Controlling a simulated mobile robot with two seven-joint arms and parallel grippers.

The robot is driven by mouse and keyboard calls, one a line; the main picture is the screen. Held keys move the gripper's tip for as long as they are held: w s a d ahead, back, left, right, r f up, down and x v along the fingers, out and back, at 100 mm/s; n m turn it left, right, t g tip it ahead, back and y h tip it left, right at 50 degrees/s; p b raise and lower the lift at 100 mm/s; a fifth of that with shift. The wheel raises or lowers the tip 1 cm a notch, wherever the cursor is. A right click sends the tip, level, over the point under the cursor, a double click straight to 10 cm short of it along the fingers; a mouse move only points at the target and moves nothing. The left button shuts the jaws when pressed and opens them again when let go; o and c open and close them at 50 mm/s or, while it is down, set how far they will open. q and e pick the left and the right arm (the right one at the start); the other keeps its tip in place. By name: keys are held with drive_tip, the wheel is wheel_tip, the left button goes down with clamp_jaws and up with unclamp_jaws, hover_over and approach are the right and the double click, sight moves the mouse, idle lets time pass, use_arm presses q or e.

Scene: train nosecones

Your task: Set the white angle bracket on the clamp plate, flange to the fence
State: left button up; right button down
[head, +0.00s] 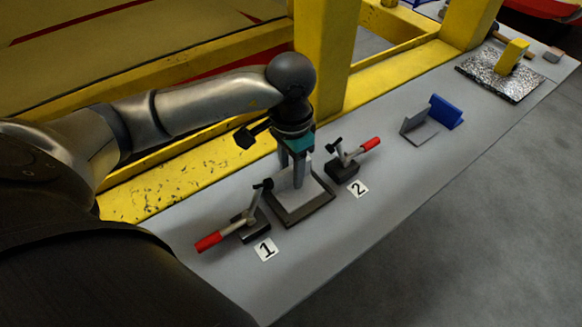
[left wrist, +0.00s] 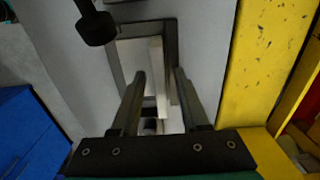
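The white angle bracket (left wrist: 157,72) sits within the dark-edged clamp plate (head: 293,219); in the left wrist view the plate's dark frame (left wrist: 172,40) surrounds it. In the head view my fingers partly hide the bracket, so its exact seating against the fence is hard to tell. My left gripper (head: 300,184) points down over the plate. In the left wrist view its two fingers (left wrist: 160,78) are apart, one on each side of the bracket's upright flange, with gaps showing. My right gripper is not in view.
Red-handled toggle clamps stand left (head: 250,222) and right (head: 345,164) of the plate, by labels 1 (head: 265,249) and 2 (head: 358,188). A grey bracket (head: 418,129), a blue bracket (head: 445,112) and a yellow block (head: 511,57) lie farther right. A yellow post (head: 324,60) rises behind.

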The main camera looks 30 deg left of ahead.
sight(291, 169)
use_arm(q)
wheel_tip(291, 169, up, 12)
drive_tip(key=shift+r+p, duration=0.15)
drive_tip(key=shift+p, duration=0.25)
idle(0.3)
